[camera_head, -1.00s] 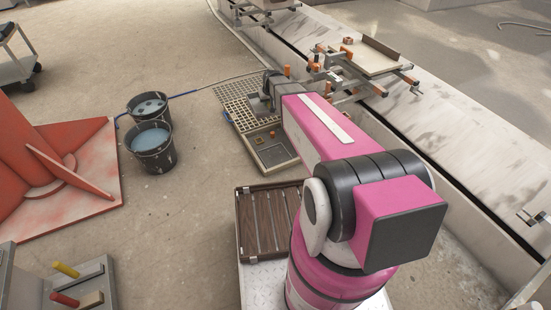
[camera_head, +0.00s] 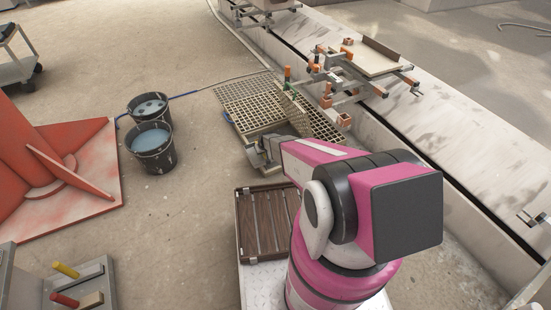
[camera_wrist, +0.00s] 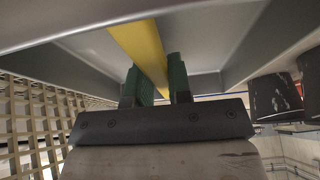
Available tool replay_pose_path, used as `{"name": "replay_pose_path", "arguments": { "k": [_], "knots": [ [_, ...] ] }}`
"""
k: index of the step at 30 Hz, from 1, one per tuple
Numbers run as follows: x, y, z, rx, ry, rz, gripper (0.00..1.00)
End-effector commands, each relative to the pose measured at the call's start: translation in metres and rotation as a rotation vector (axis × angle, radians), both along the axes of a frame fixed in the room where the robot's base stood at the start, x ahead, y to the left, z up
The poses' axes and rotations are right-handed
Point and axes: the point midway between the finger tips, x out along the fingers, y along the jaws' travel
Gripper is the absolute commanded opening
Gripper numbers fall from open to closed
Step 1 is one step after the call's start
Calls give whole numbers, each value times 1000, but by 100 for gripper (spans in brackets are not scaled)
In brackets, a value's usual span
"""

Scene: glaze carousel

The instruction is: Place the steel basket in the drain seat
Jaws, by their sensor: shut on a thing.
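In the wrist view my gripper (camera_wrist: 157,66) has its two green fingers closed on a yellow bar. The bar crosses a grey metal thing (camera_wrist: 218,50) with sloping walls, which I take to be the steel basket. In the head view my gripper (camera_head: 262,151) is low at the near end of a grated tray (camera_head: 240,95). My wrist hides most of what it holds there. I cannot make out the drain seat; that part of the tray is largely covered. I cannot tell whether the basket touches the tray.
Two dark buckets of liquid (camera_head: 152,143) stand left of the tray. One grate panel (camera_head: 294,110) leans up beside another (camera_head: 326,127). A slatted wooden crate (camera_head: 262,222) is nearer me. A long concrete wall (camera_head: 440,118) with clamps runs along the right.

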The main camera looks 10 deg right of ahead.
Motion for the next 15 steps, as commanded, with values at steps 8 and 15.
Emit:
{"name": "replay_pose_path", "arguments": {
  "k": [8,15],
  "knots": [
    [29,-39,-32,0,0,-3,0],
    [55,-76,-59,0,1,-2,0]
  ]
}}
